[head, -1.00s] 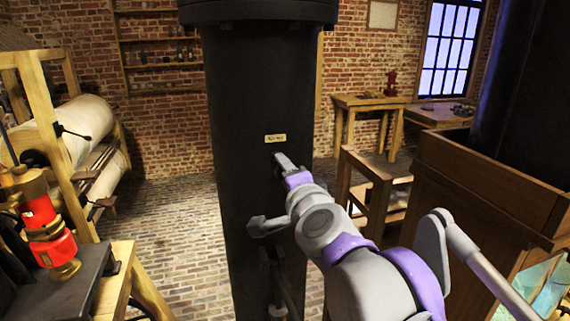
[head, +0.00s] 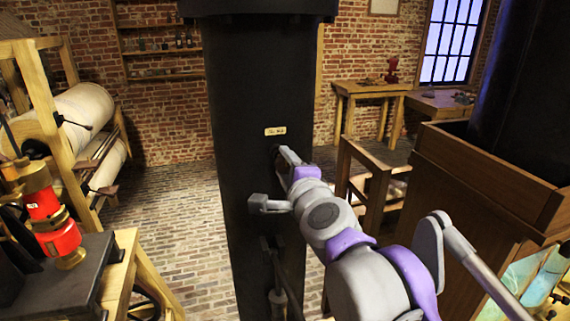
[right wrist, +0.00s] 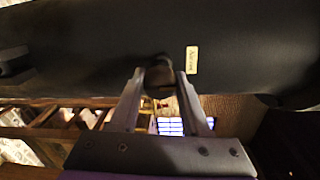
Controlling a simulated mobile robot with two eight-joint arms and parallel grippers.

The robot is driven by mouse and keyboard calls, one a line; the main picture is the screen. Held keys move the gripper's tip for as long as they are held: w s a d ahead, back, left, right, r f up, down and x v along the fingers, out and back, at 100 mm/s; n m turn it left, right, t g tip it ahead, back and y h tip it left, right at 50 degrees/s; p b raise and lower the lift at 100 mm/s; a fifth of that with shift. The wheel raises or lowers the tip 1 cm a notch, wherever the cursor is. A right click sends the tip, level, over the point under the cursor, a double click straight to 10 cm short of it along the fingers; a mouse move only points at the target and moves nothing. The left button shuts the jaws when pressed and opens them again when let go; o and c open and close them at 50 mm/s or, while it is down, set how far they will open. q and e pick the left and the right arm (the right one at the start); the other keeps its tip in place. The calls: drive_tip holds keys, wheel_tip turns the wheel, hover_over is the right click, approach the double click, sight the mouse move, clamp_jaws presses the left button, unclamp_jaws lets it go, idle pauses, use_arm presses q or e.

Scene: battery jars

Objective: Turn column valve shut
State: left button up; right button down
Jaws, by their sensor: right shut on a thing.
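The black column (head: 258,95) stands upright in the middle of the head view, with a small pale label plate (head: 275,131) on its face. My right gripper (head: 281,153) reaches the column just below the plate. In the right wrist view, the two fingers of my right gripper (right wrist: 160,85) are shut on a small dark valve knob (right wrist: 159,74) that sticks out from the column; the plate (right wrist: 191,60) is just right of it. In the head view the knob is mostly hidden by the gripper. How far it is turned cannot be told. My left gripper is not in view.
Dark fittings (head: 277,296) run down the column's lower face. A wooden casing (head: 490,175) stands close on the right. A red and brass device (head: 57,232) sits on a bench at left, near a frame with large pale rolls (head: 85,112). Brick floor (head: 180,225) is free left of the column.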

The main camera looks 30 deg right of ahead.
drive_tip(key=shift+f, duration=0.15)
drive_tip(key=shift+c, duration=2)
unclamp_jaws()
drive_tip(key=shift+s, duration=0.1)
drive_tip(key=v, duration=1)
drive_tip(key=shift+s, duration=0.4)
drive_tip(key=shift+a, duration=0.15)
